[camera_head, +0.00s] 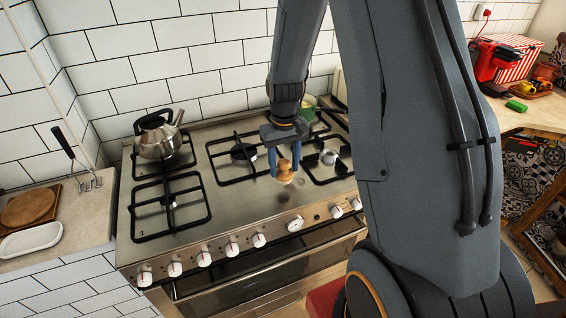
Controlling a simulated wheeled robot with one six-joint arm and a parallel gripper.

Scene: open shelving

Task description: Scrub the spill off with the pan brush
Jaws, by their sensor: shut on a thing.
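My gripper (285,160) points down over the front right part of the steel stove top (245,199). Its two blue fingers are shut on the pan brush (285,174), a small brush with a wooden knob and pale bristles below. The brush is upright between the fingers, low over the steel between the burner grates and the knobs. I cannot tell whether its bristles touch the surface.
A steel kettle (158,140) stands on the back left burner. A green pot (305,108) is at the back, partly behind my arm. Red-marked knobs (259,240) line the front edge. A wooden board (28,207) and white dish (30,241) lie left.

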